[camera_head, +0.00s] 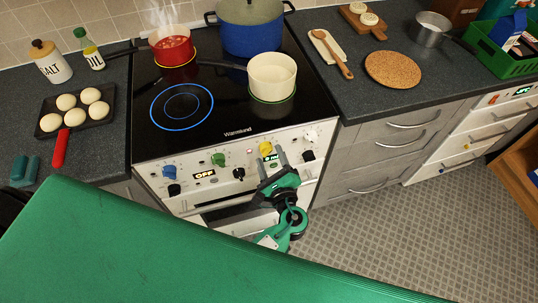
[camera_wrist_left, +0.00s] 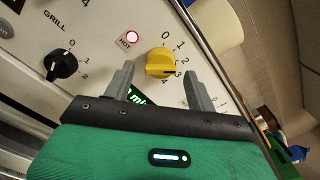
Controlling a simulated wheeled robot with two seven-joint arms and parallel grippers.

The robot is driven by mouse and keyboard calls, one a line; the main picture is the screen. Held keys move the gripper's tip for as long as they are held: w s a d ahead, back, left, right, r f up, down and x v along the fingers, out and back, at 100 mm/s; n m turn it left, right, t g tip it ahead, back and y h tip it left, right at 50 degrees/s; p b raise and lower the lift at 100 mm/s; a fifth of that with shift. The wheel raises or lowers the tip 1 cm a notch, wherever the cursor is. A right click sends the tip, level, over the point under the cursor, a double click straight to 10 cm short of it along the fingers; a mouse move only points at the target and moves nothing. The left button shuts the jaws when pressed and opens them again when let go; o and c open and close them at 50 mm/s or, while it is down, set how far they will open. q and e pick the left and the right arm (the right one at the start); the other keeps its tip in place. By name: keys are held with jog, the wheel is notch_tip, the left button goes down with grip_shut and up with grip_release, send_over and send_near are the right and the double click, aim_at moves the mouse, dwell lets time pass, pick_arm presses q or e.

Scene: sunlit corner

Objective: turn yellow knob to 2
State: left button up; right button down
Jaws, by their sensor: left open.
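The yellow knob (camera_head: 266,148) is on the stove's white front panel, right of centre. In the left wrist view the yellow knob (camera_wrist_left: 160,62) shows close up, with a number scale from 0 curving down its right side. A dark mark on the knob points right, seemingly near the 3; the exact setting is hard to read. My left gripper (camera_head: 277,156) is open in front of the panel. In the left wrist view its two fingers (camera_wrist_left: 158,72) stand either side of the knob's lower part, with visible gaps; contact is not seen. My right gripper is not in view.
A black GRILL knob (camera_wrist_left: 62,65) and a lit HOT lamp (camera_wrist_left: 133,38) are left of the yellow knob. A green knob (camera_head: 218,159) and a white knob (camera_head: 311,135) share the panel. A cream pot (camera_head: 272,76) and a steaming red pot (camera_head: 172,48) stand on the hob.

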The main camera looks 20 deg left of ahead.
pick_arm(q)
jog(key=b+v, duration=0.2)
jog(key=v, duration=1)
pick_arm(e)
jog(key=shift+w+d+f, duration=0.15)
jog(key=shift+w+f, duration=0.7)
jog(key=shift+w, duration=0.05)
